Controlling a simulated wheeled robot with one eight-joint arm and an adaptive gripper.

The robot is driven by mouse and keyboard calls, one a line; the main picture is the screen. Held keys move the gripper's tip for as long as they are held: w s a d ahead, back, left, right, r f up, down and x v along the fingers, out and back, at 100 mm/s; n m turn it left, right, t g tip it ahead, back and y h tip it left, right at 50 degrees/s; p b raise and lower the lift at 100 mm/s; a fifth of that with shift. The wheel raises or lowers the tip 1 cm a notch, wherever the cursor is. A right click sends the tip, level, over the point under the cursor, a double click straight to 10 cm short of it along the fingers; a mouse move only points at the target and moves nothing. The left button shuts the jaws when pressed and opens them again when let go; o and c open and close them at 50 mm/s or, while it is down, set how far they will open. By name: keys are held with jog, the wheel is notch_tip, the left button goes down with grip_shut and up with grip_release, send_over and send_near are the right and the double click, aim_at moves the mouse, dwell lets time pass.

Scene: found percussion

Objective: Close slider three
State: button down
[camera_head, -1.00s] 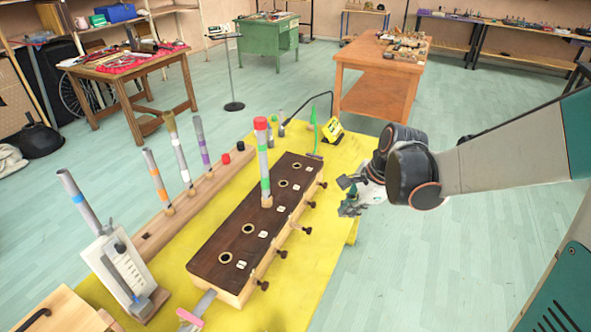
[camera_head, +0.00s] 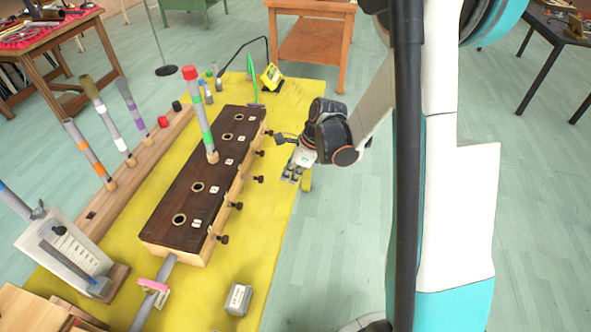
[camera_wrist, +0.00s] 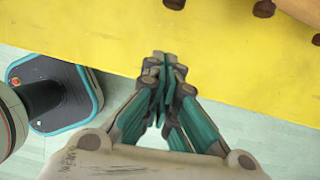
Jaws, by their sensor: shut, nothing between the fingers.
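The dark-topped wooden slider box (camera_head: 172,215) lies on a yellow tabletop, with several round holes along its top. Several dark slider knobs stick out of its right side. The middle knob (camera_head: 258,179), third along the row, stands out on a visible shaft. A banded tube (camera_head: 205,125) with a red top stands upright at the middle hole. My gripper (camera_head: 289,173) is shut and empty, to the right of the knobs by the yellow table's right edge, apart from the box. In the wrist view its closed fingertips (camera_wrist: 163,60) are over the yellow edge, with knobs (camera_wrist: 263,8) along the top.
A wooden rail (camera_head: 135,175) with several banded tubes lies left of the box. A grey block (camera_head: 238,299) sits near the front. A yellow device (camera_head: 271,76) stands at the back. An orange table (camera_head: 310,30) is beyond. The floor right of the table is clear.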

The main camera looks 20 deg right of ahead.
aim_at(263, 177)
jog(key=shift+b+x, duration=0.3)
jog(key=shift+x, duration=0.8)
jog(key=shift+w+a+b, duration=0.2)
jog(key=shift+w+a, duration=0.1)
jog(key=shift+a, duration=0.2)
jog(key=shift+w+a+b, duration=0.15)
jog(key=shift+w+a, duration=0.15)
jog(key=shift+a, duration=0.25)
jog(key=shift+w+a+r, duration=0.2)
jog(key=shift+w+a, duration=0.25)
jog(key=shift+a, duration=0.15)
jog(key=w+a, duration=0.2)
jog(key=a, duration=0.1)
jog(key=shift+w, duration=0.1)
